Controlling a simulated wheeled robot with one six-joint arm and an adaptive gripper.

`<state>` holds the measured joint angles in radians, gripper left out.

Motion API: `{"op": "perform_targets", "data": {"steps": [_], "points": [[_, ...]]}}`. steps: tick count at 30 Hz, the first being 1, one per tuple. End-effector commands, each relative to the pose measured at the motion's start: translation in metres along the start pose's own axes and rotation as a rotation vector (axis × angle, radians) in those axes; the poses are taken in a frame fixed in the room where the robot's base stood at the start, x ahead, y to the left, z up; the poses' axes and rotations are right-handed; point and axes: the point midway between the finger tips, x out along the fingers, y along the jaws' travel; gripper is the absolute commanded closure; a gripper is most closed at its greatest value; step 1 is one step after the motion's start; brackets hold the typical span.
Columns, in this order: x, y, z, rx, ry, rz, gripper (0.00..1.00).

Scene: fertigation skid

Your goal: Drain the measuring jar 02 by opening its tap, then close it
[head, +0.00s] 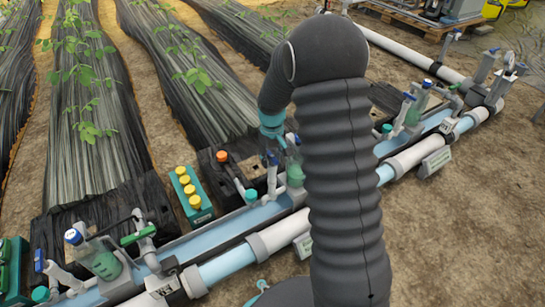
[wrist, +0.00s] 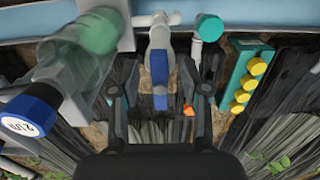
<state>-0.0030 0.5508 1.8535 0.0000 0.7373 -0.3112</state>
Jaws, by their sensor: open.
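In the wrist view a measuring jar with green liquid (wrist: 98,32) lies at the upper left; a blue knob (wrist: 32,112) near it has a white label that seems to bear a 2. A blue tap lever (wrist: 160,82) on a grey valve body stands between the fingers of my open gripper (wrist: 160,92), with gaps on both sides. In the head view the gripper (head: 277,140) is small, pointing down beside a green jar (head: 295,174) that my arm partly hides. Blue handles (head: 271,158) show just below it. The jar's liquid level is unclear.
A teal box with yellow caps (head: 188,193) stands left of the gripper; it also shows in the wrist view (wrist: 245,80). Another green jar (head: 103,262) with green and blue handles is at lower left, and one more (head: 415,108) at right. A light-blue channel (head: 230,222) runs below.

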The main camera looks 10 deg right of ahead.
Motion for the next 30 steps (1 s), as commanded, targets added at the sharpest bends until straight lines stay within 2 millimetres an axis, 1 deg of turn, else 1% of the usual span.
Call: {"op": "perform_targets", "data": {"steps": [1,2,3,5,6,17,20,30], "points": [[-0.0002,0.0,0.0,0.0,0.0,0.0,0.62],[-0.0002,0.0,0.0,0.0,0.0,0.0,0.69],[-0.0002,0.0,0.0,0.0,0.0,0.0,0.79],[-0.0002,0.0,0.0,0.0,0.0,0.0,0.94],[-0.0001,0.0,0.0,0.0,0.0,0.0,1.0],[-0.0002,0.0,0.0001,-0.02,0.0,0.0,1.0],[-0.0005,0.0,0.0001,-0.099,-0.001,0.0,1.0],[-0.0002,0.0,0.0001,-0.481,-0.001,0.0,1.0]]}}
